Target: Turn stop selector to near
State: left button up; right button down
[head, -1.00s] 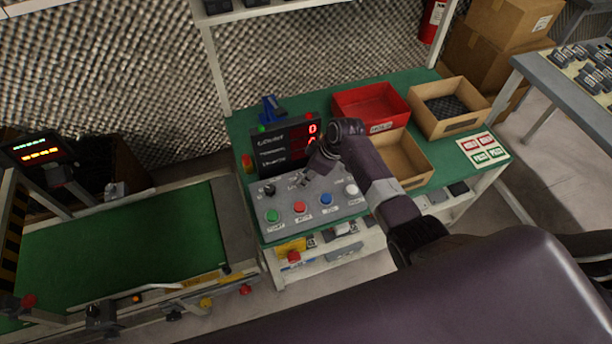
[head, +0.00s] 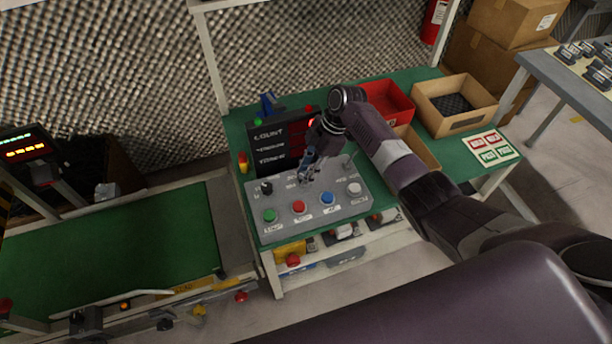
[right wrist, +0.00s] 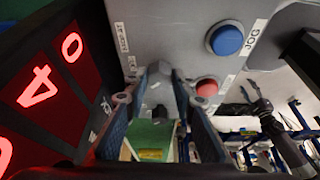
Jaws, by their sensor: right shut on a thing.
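The grey control panel (head: 318,215) stands at the front of the green bench, below a dark display (head: 270,148). My right gripper (head: 304,178) points down at the middle of its upper row. In the right wrist view, the fingers (right wrist: 153,80) are close to the panel face and closed in around a small selector. The selector is mostly hidden between the fingertips, so its pointer direction cannot be read. Another black knob (head: 266,188) is at the panel's upper left. My left gripper is not in view.
Green (head: 269,215), red (head: 299,207), blue (head: 327,199) and white (head: 354,188) buttons line the panel front. A small toggle (head: 348,163) stands right of the gripper. A red bin (head: 392,98) and a cardboard bin (head: 455,123) stand behind my right arm.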

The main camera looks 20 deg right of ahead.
jog(key=shift+n, duration=0.3)
jog(key=c, duration=1.6)
grip_release()
jog(key=v, duration=1.2)
jog(key=shift+w, duration=0.1)
